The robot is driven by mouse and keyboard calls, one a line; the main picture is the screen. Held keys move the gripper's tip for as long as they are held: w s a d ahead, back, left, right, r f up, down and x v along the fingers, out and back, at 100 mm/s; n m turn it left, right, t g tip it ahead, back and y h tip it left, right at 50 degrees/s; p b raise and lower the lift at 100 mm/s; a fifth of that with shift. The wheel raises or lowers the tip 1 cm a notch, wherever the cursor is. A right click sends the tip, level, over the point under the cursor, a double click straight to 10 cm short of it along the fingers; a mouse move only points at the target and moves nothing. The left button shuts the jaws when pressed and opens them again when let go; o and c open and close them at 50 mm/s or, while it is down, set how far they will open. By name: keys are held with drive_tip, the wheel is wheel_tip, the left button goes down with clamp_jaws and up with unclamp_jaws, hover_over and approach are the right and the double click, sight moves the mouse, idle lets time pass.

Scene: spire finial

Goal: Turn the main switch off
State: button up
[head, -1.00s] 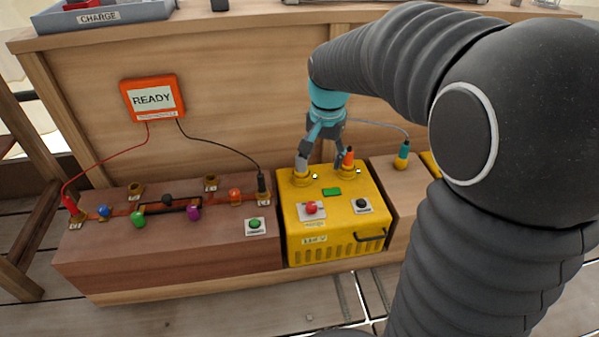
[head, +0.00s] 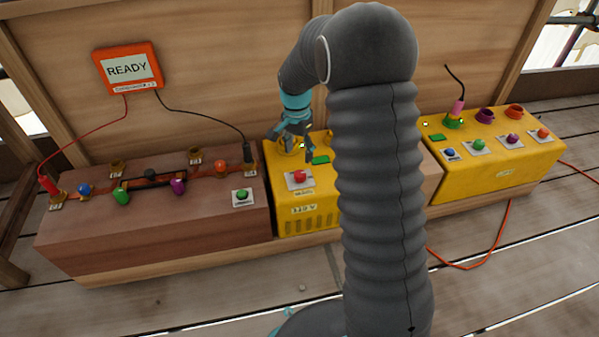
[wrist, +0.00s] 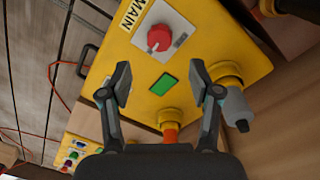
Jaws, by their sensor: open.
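The main switch is a red knob (wrist: 159,38) on a pale plate on the yellow box (wrist: 120,45), beside a "MAIN" label in the wrist view. The red knob also shows in the head view (head: 299,177), on the front part of the box top. My gripper (wrist: 160,84) is open and empty. Its fingertips straddle the green display (wrist: 163,84) in the wrist view, with the knob beyond them. In the head view my gripper (head: 290,130) is above the back of the box. The knob's setting is too small to read.
A grey plug (wrist: 238,105) and an orange plug (wrist: 171,132) stand near my fingers. A brown bench (head: 150,230) with coloured knobs is left. An orange "READY" meter (head: 128,69) hangs on the wall. Another yellow box (head: 500,160) is right. My arm hides part of the middle.

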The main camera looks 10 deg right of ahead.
sight(300, 173)
wheel_tip(300, 173, down, 8)
drive_tip(key=shift+s+d+f+b, duration=0.1)
drive_tip(key=shift+s+d+b, duration=0.05)
drive_tip(key=shift+b, duration=0.4)
drive_tip(key=c, duration=1.1)
